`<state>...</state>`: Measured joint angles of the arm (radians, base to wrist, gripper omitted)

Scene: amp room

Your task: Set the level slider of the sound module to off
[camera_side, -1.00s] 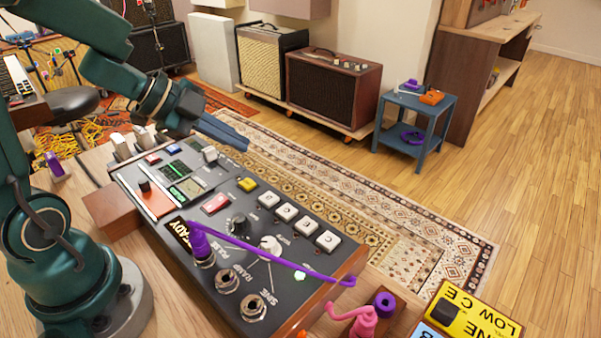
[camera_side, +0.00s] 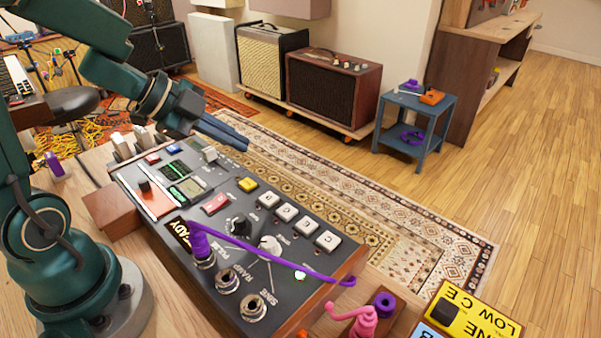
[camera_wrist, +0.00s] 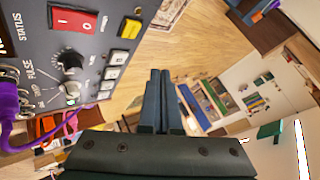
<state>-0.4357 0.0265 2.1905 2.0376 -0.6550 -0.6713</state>
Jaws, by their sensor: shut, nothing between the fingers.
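The sound module (camera_side: 262,204) is a dark grey console with wooden sides, lying on the bench in the side view. Two sliders show at its far-left end: one with a dark cap (camera_side: 145,187) on an orange panel, and one with a light cap (camera_side: 210,155) on a grey panel. Their labels are too small to read, so I cannot tell which is the level slider. My gripper (camera_side: 238,142) is shut and empty, above the module's far edge, apart from the sliders. In the wrist view my gripper (camera_wrist: 160,78) points past the module (camera_wrist: 100,45); neither slider shows there.
A purple cable (camera_side: 275,258) is plugged into a jack and runs across the module's front. A pink coiled cable (camera_side: 363,320) and a yellow box (camera_side: 470,318) lie at the front right. White keys (camera_side: 285,211), a red rocker (camera_side: 215,204) and a yellow button (camera_side: 247,184) surround the knobs.

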